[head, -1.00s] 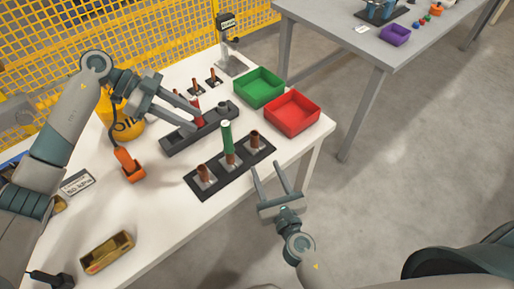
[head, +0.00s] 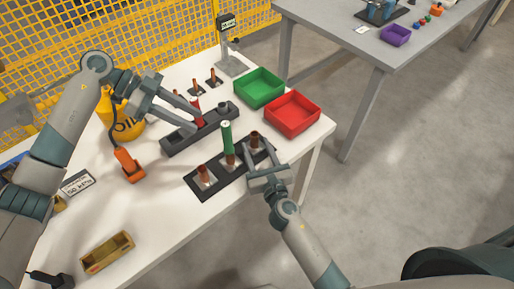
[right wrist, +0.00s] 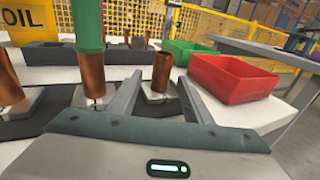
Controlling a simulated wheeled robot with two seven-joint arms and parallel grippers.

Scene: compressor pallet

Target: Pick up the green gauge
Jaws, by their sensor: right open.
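The green gauge (head: 227,138) is a green cylinder standing upright on the middle copper stub of the dark front tray (head: 201,188). In the right wrist view the green gauge (right wrist: 87,24) is left of my fingers, its top cut off. My right gripper (head: 262,156) is open and empty at the tray's right end. In its wrist view, the right gripper (right wrist: 158,86) has the bare right-hand copper stub (right wrist: 162,72) ahead between its fingers. My left gripper (head: 195,119) is at a red piece (head: 199,121) in the rear rack; its grip is unclear.
A green bin (head: 260,88) and a red bin (head: 292,112) stand right of the rear rack (head: 172,146). Bare copper stubs (head: 203,172) flank the gauge. An orange tool (head: 128,164) and a wooden tray (head: 107,252) lie left.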

